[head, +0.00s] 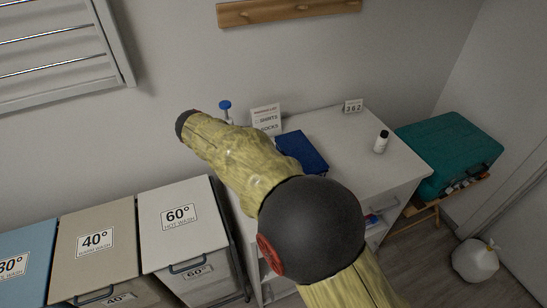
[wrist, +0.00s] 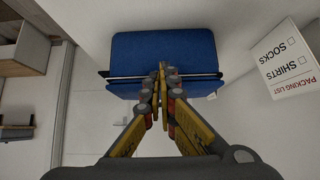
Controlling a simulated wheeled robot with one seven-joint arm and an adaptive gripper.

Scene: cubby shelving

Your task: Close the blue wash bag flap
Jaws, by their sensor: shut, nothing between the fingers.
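The blue wash bag (head: 302,152) is on the white cabinet top in the head view, partly hidden behind my arm. In the wrist view its broad blue panel, seemingly the flap (wrist: 163,48), lies beyond a thin dark and pale edge line, with a narrower blue part of the bag (wrist: 126,88) on the near side. I cannot tell how far the flap is open. My gripper (wrist: 162,68) is shut and empty, its fingertips over the middle of that edge line. Whether they touch the bag is unclear. In the head view my arm hides the gripper.
A packing list card (head: 266,117) stands by the bag, also in the wrist view (wrist: 286,66). A blue-topped bottle (head: 225,106), a white bottle (head: 381,143) and a number card (head: 353,106) are nearby. Laundry bins (head: 184,220) stand left, a teal case (head: 445,150) right.

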